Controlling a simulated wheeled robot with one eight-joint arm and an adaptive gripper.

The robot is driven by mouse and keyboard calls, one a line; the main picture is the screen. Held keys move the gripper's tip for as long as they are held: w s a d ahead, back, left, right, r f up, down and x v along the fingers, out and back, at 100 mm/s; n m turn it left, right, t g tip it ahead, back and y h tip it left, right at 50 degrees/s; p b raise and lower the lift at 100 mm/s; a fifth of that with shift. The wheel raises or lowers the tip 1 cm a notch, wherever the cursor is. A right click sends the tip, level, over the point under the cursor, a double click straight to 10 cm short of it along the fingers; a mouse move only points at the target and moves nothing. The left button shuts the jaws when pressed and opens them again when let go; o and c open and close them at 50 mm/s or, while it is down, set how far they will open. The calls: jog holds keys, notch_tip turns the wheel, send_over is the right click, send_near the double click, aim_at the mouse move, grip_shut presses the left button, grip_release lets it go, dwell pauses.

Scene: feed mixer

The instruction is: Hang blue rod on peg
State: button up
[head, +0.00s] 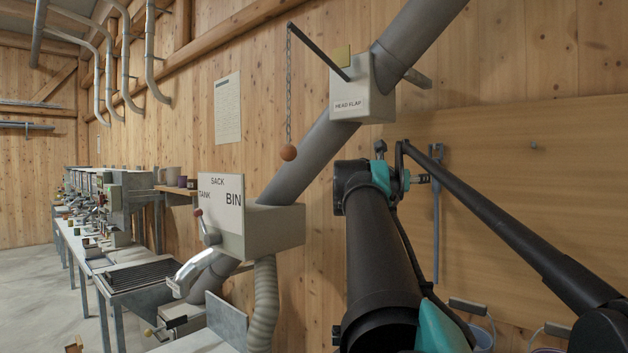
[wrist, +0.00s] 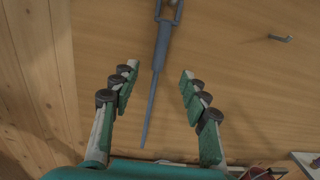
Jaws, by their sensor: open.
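The blue rod (head: 436,215) hangs upright against the wooden wall board, right of my arm in the head view. In the wrist view the rod (wrist: 160,70) runs down the middle, with a forked upper end at a peg and a tapered lower end. A bare peg (head: 534,146) sticks out of the board to the right of the rod; it also shows in the wrist view (wrist: 281,39). My gripper (wrist: 158,76) is open and empty, its fingers on either side of the rod in the picture. The rod looks beyond the fingertips, with no contact visible.
A grey slanting pipe (head: 318,150) with a head flap box (head: 362,90) stands left of my arm. A ball (head: 288,153) hangs on a chain there. Buckets (head: 481,333) stand low at the right. The board around the bare peg is clear.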

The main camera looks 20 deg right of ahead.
aim_at(434, 176)
jog(key=x, duration=1.5)
jog(key=shift+w+d+f, duration=0.15)
jog(key=shift+d, duration=0.1)
grip_shut()
